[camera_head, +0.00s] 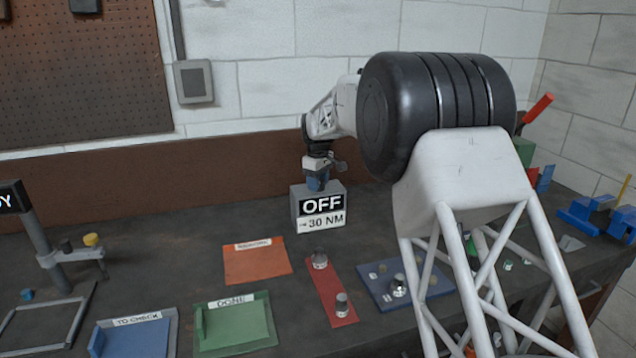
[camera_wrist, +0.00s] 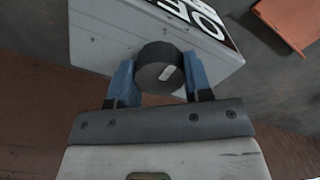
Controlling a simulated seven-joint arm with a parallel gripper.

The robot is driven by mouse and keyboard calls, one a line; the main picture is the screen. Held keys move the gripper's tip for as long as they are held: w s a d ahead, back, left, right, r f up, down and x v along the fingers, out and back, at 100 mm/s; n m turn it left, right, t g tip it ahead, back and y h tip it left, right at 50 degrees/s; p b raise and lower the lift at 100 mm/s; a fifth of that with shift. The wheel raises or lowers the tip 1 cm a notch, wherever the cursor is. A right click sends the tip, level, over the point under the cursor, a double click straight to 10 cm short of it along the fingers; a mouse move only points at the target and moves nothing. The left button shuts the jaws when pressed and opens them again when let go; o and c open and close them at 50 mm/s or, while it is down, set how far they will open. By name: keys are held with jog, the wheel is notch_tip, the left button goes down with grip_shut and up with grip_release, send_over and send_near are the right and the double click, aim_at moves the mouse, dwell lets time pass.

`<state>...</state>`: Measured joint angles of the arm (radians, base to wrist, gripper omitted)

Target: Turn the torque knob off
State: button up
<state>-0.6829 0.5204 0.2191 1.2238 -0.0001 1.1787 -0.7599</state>
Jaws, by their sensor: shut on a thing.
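The torque box (camera_head: 304,210) is a grey block on the bench near the back wall, with a front label reading "OFF" and "30 NM". It also shows in the wrist view (camera_wrist: 95,35). The torque knob (camera_wrist: 158,66) is a dark round knob with a small pale mark, on top of the box. My gripper (camera_head: 317,183) reaches down onto the top of the box. In the wrist view its blue fingers (camera_wrist: 158,78) stand on either side of the knob and are shut on it. In the head view the fingers hide the knob.
An orange mat (camera_head: 256,264), a red strip (camera_head: 330,295) with metal parts, a blue tray (camera_head: 385,296), a green tray (camera_head: 236,328) and a blue "TO CHECK" tray (camera_head: 135,340) lie in front. A stand (camera_head: 45,235) is at left. My arm hides part of the right side.

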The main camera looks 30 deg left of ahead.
jog(key=shift+r, duration=0.1)
dwell(0.4)
jog(key=o, duration=0.9)
jog(key=shift+r, duration=0.1)
jog(key=shift+r, duration=3.75)
